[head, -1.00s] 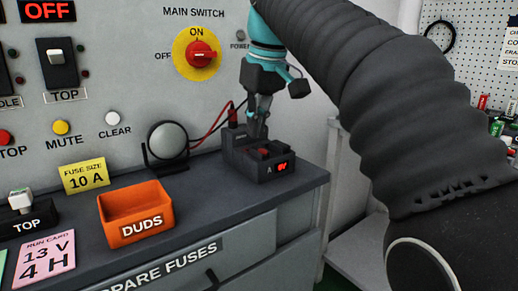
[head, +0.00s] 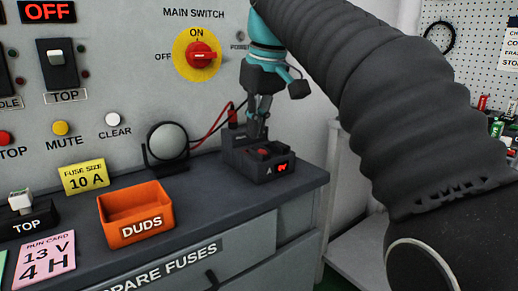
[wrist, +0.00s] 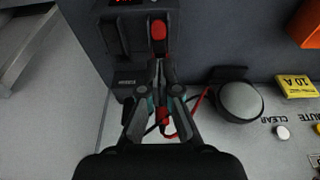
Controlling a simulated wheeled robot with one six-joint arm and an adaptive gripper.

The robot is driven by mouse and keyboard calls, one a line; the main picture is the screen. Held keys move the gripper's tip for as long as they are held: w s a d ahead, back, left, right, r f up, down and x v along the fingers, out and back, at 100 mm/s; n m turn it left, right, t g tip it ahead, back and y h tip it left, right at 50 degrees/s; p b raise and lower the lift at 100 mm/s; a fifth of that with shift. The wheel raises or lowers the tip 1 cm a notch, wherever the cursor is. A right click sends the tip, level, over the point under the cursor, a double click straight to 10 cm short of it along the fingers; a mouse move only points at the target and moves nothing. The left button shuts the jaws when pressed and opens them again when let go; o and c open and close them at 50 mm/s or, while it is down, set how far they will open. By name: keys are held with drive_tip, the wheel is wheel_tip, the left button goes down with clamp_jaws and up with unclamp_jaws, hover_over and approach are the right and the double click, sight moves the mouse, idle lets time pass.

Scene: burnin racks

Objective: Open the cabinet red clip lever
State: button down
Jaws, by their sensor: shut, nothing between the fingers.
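The red clip lever (wrist: 159,32) sits on top of the dark tester block (wrist: 115,45) on the bench. In the head view the lever (head: 264,152) shows as a small red patch on the block (head: 245,160), whose front carries the letter A and a red display. My gripper (wrist: 157,70) is shut and empty, pointing down. In the wrist view its fingertips are close to the near end of the lever; I cannot tell whether they touch it. In the head view my gripper (head: 259,136) is over the block's back part, just behind the lever.
A red cable plug (head: 232,117) stands at the block's back left. A round grey lamp (head: 168,143) is to its left. The orange DUDS bin (head: 136,213) is nearer the front. The panel with the red main switch (head: 202,54) rises behind. Bench space right of the bin is clear.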

drive_tip(key=shift+f+b, duration=0.8)
drive_tip(key=shift+f, duration=0.4)
idle(0.6)
drive_tip(key=shift+r, duration=0.15)
drive_tip(key=shift+r+p, duration=2.3)
drive_tip(key=shift+r, duration=0.15)
drive_tip(key=s+d+f+m, duration=0.1)
drive_tip(key=s+d+f, duration=0.1)
drive_tip(key=s+d+f+m+t, duration=0.1)
drive_tip(key=s+d+f, duration=0.1)
drive_tip(key=d, duration=0.1)
drive_tip(key=shift+s+d+f, duration=0.15)
drive_tip(key=shift+s+f, duration=0.25)
drive_tip(key=s+d+f+m+t, duration=0.1)
drive_tip(key=s+d+f, duration=0.3)
drive_tip(key=s+f, duration=0.4)
drive_tip(key=s+d+f+m+t+h, duration=0.1)
drive_tip(key=s+d+f+m, duration=0.2)
drive_tip(key=f, duration=1.1)
drive_tip(key=s+d, duration=0.2)
drive_tip(key=s, duration=0.3)
drive_tip(key=shift+f+m+h, duration=0.3)
drive_tip(key=shift+f+m, duration=0.1)
